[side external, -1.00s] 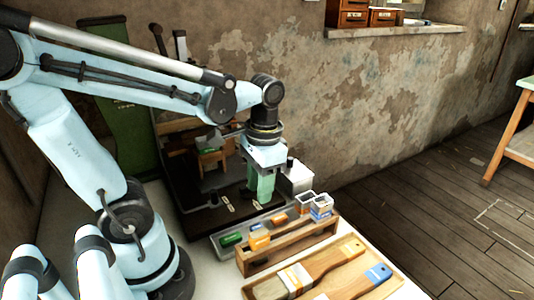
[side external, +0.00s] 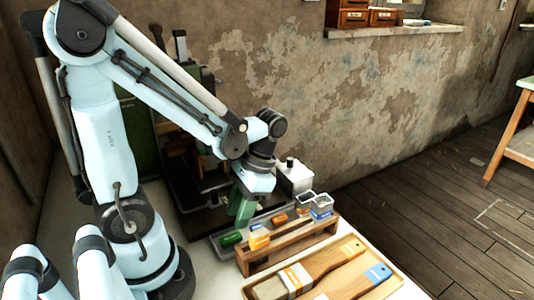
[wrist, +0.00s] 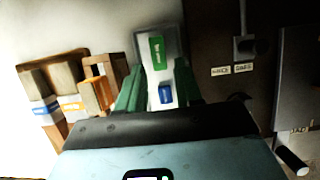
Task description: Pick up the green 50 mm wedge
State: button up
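The green wedge (side external: 231,239) lies in the left end of a long grey tray (side external: 213,246) in the side view. In the wrist view the green wedge (wrist: 157,52) shows a white mark on its face, near the far end of the tray. My gripper (side external: 241,211) has green fingers and hangs tilted above the tray, a little above and right of the wedge. In the wrist view my gripper (wrist: 159,88) is open, its fingers spread to either side of the tray. Nothing is held. A blue wedge (wrist: 166,94) shows between the fingers, nearer the camera.
An orange wedge (side external: 280,218) lies farther along the tray. A wooden rack (side external: 290,247) with an orange-labelled block (side external: 259,239) stands in front. Brushes lie in a wooden tray (side external: 345,280).

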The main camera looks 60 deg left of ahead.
aim_at(231, 238)
jog(key=shift+x, duration=2.75)
jog(key=shift+w+d, duration=0.1)
jog(key=shift+d, duration=0.05)
grip_shut()
